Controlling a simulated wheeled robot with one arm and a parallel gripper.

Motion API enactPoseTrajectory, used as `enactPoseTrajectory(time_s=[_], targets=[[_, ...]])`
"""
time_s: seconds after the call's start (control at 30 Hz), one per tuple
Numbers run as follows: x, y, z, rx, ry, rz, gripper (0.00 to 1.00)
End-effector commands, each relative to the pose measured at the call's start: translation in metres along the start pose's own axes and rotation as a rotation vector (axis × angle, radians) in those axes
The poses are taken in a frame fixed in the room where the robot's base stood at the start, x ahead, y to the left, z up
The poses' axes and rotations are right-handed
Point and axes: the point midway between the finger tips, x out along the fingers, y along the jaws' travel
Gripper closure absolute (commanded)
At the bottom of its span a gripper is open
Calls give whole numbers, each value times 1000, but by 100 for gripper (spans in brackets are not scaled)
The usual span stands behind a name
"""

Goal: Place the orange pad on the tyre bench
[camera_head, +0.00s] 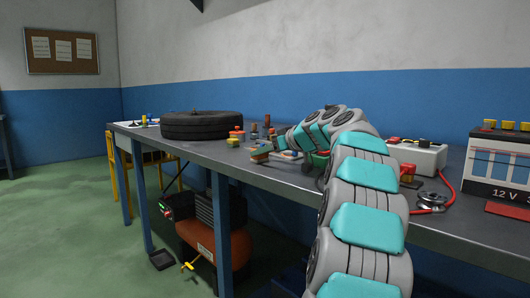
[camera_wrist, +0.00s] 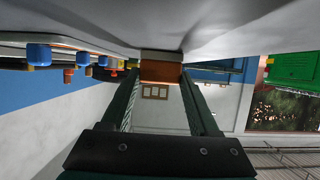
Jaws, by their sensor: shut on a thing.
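The orange pad (camera_wrist: 161,73) shows in the wrist view as a small orange-brown block with a paler side. It sits between the tips of my gripper (camera_wrist: 160,82), whose two dark fingers are shut on it. In the head view my arm reaches out over the tyre bench (camera_head: 225,152), a long dark grey table with blue legs. A black tyre (camera_head: 201,125) lies flat on its far part. My arm's end is among small coloured items near the bench's middle, right of the tyre. I cannot pick out the fingers or the pad clearly there.
Small red, yellow and brown items (camera_head: 262,152) crowd the bench near my arm's end. A white box (camera_head: 417,155), a gauge with red hose and a 12 V battery (camera_head: 500,165) stand at the right. An orange compressor (camera_head: 212,240) is under the bench. Open green floor lies left.

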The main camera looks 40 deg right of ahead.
Motion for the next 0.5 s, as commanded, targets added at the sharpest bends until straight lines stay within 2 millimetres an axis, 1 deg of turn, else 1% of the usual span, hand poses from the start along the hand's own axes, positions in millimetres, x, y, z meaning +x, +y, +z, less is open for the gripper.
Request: enactPoseTrajectory(time_s=[0.03,0.07,0.3,0.5], targets=[[1,0,3,0,1,-1,93],[1,0,1,0,0,0,35],[1,0,1,0,0,-1,9],[1,0,1,1,-1,-1,9]])
